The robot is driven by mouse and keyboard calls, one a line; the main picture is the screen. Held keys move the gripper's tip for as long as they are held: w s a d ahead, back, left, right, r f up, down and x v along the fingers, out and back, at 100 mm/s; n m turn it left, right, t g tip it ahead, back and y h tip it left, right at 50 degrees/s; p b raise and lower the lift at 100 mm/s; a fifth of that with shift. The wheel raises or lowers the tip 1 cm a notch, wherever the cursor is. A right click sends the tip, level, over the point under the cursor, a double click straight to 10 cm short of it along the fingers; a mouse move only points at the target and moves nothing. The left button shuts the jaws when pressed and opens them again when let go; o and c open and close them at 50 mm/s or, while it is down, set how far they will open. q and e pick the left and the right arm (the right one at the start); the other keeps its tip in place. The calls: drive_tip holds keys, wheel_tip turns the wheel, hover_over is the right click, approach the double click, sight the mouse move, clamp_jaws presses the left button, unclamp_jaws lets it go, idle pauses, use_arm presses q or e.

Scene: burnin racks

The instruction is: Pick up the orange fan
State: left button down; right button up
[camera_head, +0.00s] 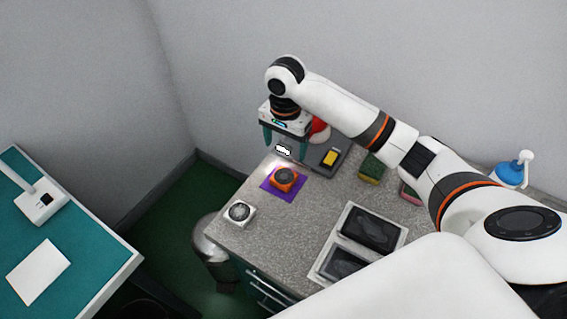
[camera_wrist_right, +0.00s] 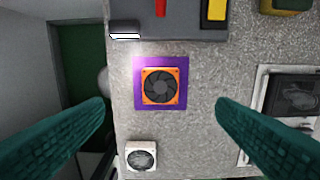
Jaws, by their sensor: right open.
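The orange fan (camera_head: 285,178) lies flat on a purple mat (camera_head: 267,185) on the grey speckled counter. In the right wrist view the orange fan (camera_wrist_right: 160,86) sits on the purple mat (camera_wrist_right: 181,103), centred between my fingers and beyond their tips. My right gripper (camera_head: 285,146) is open and empty, with teal fingers. It is above the counter, over and behind the fan in the head view; its fingers (camera_wrist_right: 160,104) are apart on both sides in the wrist view. My left gripper is not in view.
A white fan (camera_head: 240,212) lies at the counter's left edge. A grey tray (camera_head: 330,142) with a yellow item (camera_head: 330,157) is behind. A white frame with dark panels (camera_head: 372,228), sponges (camera_head: 372,168) and a blue-white bottle (camera_head: 510,173) are to the right.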

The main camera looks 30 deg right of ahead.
drive_tip(key=p, duration=0.1)
hover_over(284, 176)
wheel_tip(284, 176, down, 5)
drive_tip(key=shift+s+d+f, duration=0.1)
drive_tip(key=shift+d, duration=0.05)
drive_tip(key=shift+f, duration=0.4)
drive_tip(key=shift+f+p, duration=0.35)
drive_tip(key=shift+f, duration=0.25)
wheel_tip(284, 176, down, 4)
drive_tip(key=shift+r+p, duration=0.15)
drive_tip(key=shift+p, duration=0.35)
drive_tip(key=shift+f, duration=0.4)
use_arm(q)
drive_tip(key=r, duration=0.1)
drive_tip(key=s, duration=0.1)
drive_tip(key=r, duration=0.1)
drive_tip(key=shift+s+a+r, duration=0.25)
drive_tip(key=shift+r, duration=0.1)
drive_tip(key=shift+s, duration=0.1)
use_arm(e)
drive_tip(key=shift+c, duration=0.2)
